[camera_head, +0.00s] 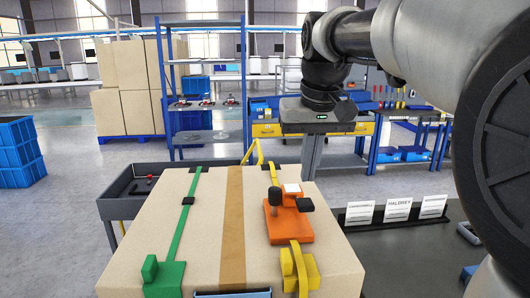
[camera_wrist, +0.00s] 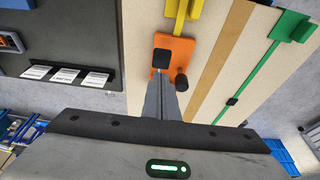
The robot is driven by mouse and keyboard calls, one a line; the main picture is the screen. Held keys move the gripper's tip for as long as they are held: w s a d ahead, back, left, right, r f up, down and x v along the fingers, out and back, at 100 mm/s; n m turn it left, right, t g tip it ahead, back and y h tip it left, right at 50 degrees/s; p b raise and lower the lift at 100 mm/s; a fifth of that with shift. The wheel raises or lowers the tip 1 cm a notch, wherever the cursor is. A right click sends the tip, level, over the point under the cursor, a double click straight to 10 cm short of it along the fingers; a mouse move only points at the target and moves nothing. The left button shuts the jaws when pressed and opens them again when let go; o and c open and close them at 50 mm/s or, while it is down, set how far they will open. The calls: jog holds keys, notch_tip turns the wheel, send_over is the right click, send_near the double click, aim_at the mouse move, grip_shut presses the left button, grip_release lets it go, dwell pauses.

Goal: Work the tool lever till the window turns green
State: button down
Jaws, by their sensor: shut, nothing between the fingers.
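An orange strap tool (camera_head: 288,222) sits on the yellow strap on top of a large cardboard box (camera_head: 190,240). It has a dark upright knob (camera_head: 274,196), a black block (camera_head: 305,204) and a small white square (camera_head: 291,188) that may be its window; no green shows there. The orange tool also shows in the wrist view (camera_wrist: 180,50), with the black block (camera_wrist: 161,58) and knob (camera_wrist: 182,83). My gripper (camera_head: 308,178) is shut and empty, fingers pointing down, just behind the tool in the head view. In the wrist view its fingers (camera_wrist: 160,82) overlap the tool; contact cannot be told.
A green strap with a green buckle (camera_head: 164,277) runs along the box's left side. A dark ledge to the right holds white cards (camera_head: 397,210). A grey cart (camera_head: 125,190) stands left of the box. Shelving (camera_head: 205,100) and workbenches are behind.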

aim_at(307, 205)
jog(key=shift+w+f+b, duration=0.1)
jog(key=shift+f+b, duration=0.45)
jog(key=shift+f, duration=1.85)
jog(key=shift+f, duration=0.1)
jog(key=s+f+t+b, duration=0.1)
jog(key=f+b, duration=0.1)
jog(key=b, duration=0.2)
jog(key=shift+s, duration=0.1)
jog(key=shift+s+f+b, duration=0.45)
jog(key=shift+f+b, duration=0.1)
jog(key=shift+f, duration=0.15)
jog(key=shift+s+f+b, duration=0.2)
jog(key=shift+f, duration=0.35)
jog(key=shift+s+f+b, duration=0.15)
jog(key=shift+f+b, duration=0.05)
jog(key=shift+f, duration=0.4)
